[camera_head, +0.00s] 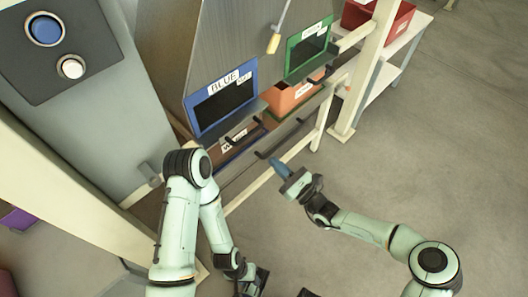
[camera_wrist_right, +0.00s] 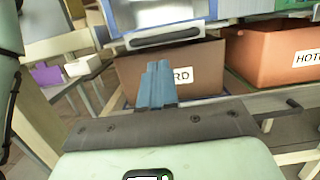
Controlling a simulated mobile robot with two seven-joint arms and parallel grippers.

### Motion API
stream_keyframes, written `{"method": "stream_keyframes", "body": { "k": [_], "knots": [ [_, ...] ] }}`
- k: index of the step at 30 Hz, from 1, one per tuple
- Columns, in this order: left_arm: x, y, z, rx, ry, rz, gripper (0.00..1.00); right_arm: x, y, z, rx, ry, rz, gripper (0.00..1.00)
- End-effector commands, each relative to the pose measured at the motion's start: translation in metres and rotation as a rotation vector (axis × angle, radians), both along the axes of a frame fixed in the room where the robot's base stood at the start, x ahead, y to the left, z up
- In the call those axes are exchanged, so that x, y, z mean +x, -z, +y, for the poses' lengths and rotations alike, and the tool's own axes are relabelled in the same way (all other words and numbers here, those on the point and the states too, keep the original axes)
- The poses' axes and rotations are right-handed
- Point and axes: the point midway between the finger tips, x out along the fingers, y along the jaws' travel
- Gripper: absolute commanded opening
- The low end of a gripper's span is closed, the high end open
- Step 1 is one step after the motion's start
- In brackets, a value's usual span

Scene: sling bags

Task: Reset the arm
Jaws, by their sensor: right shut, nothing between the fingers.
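My right gripper (camera_head: 278,165) is in front of the blue-framed and green-framed panels, above the floor beside a cream rail. Its blue fingers are together and empty, and they also show in the right wrist view (camera_wrist_right: 157,82). My right arm reaches in from the lower right. My left arm comes down at the lower left, folded, with its gripper (camera_head: 252,284) near the bottom edge. The left fingers are too small and partly cut off to tell their state.
A blue-framed opening labelled BLUE (camera_head: 222,98) and a green-framed opening (camera_head: 309,49) stand ahead. A brown box (camera_wrist_right: 205,62) and an orange box (camera_wrist_right: 272,55) sit beyond the fingers. A grey panel (camera_head: 75,75) with buttons is at left. Floor at right is clear.

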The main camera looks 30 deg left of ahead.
Motion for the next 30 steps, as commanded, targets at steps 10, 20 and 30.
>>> {"method": "stream_keyframes", "body": {
  "k": [10,20,30],
  "knots": [
    [-0.002,-0.003,0.0,-0.001,0.001,0.006,0.43,-0.015,0.009,-0.041,0.0,0.0,0.0,0.0],
    [-0.002,-0.005,0.0,-0.001,0.001,0.006,0.43,-0.021,0.014,-0.042,-0.024,-0.018,-0.002,0.0],
    [-0.001,-0.044,0.0,-0.004,0.005,0.016,0.43,-0.171,0.126,-0.082,-0.629,-0.475,-0.123,0.0]
  ]
}}
